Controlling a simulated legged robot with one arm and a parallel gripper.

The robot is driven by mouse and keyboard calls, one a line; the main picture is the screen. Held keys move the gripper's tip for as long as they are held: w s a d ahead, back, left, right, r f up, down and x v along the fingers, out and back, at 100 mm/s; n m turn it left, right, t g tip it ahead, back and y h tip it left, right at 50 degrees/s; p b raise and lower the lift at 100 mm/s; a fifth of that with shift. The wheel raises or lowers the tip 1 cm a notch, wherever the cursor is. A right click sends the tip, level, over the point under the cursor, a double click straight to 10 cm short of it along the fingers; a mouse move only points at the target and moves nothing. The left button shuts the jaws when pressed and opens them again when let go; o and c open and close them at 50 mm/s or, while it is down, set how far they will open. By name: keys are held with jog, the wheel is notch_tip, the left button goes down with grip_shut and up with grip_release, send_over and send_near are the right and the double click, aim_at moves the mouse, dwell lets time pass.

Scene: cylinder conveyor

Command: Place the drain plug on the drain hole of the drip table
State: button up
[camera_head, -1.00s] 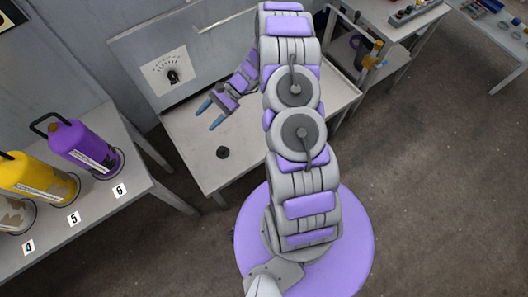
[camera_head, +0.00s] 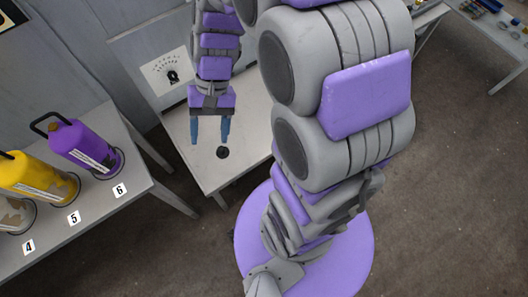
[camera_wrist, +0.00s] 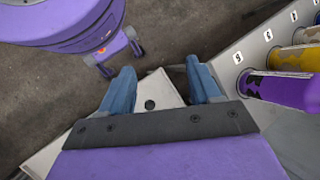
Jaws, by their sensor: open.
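A small dark round spot (camera_head: 222,152) lies near the front of the pale drip table (camera_head: 213,175). I cannot tell whether it is the drain plug or the drain hole; no second such piece shows. My gripper (camera_head: 210,137) is open, with its two blue fingers pointing down towards the table close to the spot. In the wrist view the gripper (camera_wrist: 160,70) has nothing between its fingers, and the dark spot (camera_wrist: 150,104) shows on the table beyond them. The gap between fingertips and spot is hard to judge. My arm hides the table's right part.
A side table (camera_head: 105,205) at the left holds a purple cylinder (camera_head: 85,147), a yellow cylinder (camera_head: 38,177) and a partly cut-off one, by number labels. A dial panel (camera_head: 170,77) stands behind the drip table. Another table with small items is at the top right.

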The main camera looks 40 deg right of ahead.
jog(key=s+d+r+n+t+h, duration=0.1)
jog(key=s+d+r+n+h, duration=0.1)
jog(key=s, duration=0.5)
jog(key=s+d+r+n+t+h, duration=0.1)
jog(key=s+d+r+h, duration=0.2)
jog(key=s, duration=0.4)
jog(key=shift+s+d+n, duration=0.15)
jog(key=shift+d+n, duration=0.1)
jog(key=shift+n, duration=0.15)
dwell(0.5)
